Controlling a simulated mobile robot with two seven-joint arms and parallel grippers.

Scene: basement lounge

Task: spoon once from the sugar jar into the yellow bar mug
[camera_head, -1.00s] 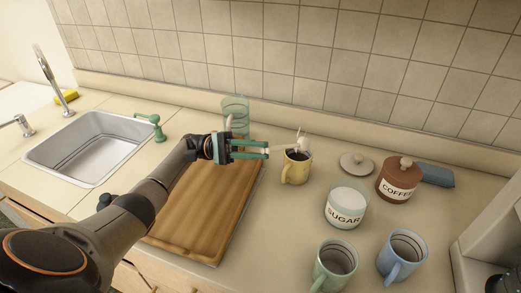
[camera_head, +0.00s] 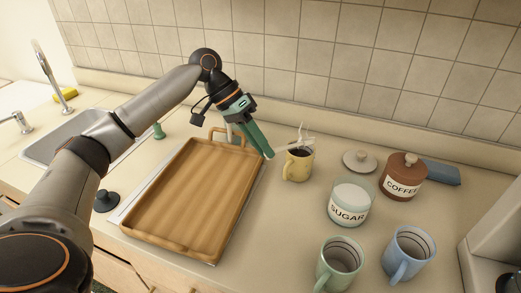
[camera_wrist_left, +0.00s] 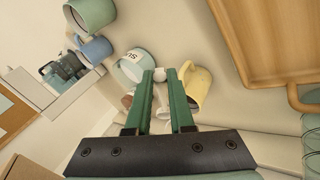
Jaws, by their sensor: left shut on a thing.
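The yellow mug (camera_head: 299,165) stands upright on the counter with dark liquid inside; it also shows in the wrist view (camera_wrist_left: 203,86). The sugar jar (camera_head: 348,203) is open, full of white sugar, to the mug's right; it shows in the wrist view too (camera_wrist_left: 128,66). My left gripper (camera_head: 269,154) reaches down from the upper left, just left of the mug. It is shut on a pale spoon (camera_wrist_left: 159,75), mostly hidden by the fingers. A whitish shape, spoon or steam, shows above the mug's rim; I cannot tell whether the spoon is over it. My right gripper is out of view.
A wooden tray (camera_head: 192,197) lies left of the mug. A brown coffee jar (camera_head: 402,178), a grey lid (camera_head: 360,161) and a blue cloth (camera_head: 440,173) are at the right. A green mug (camera_head: 338,263) and a blue mug (camera_head: 407,254) stand in front of the sugar jar.

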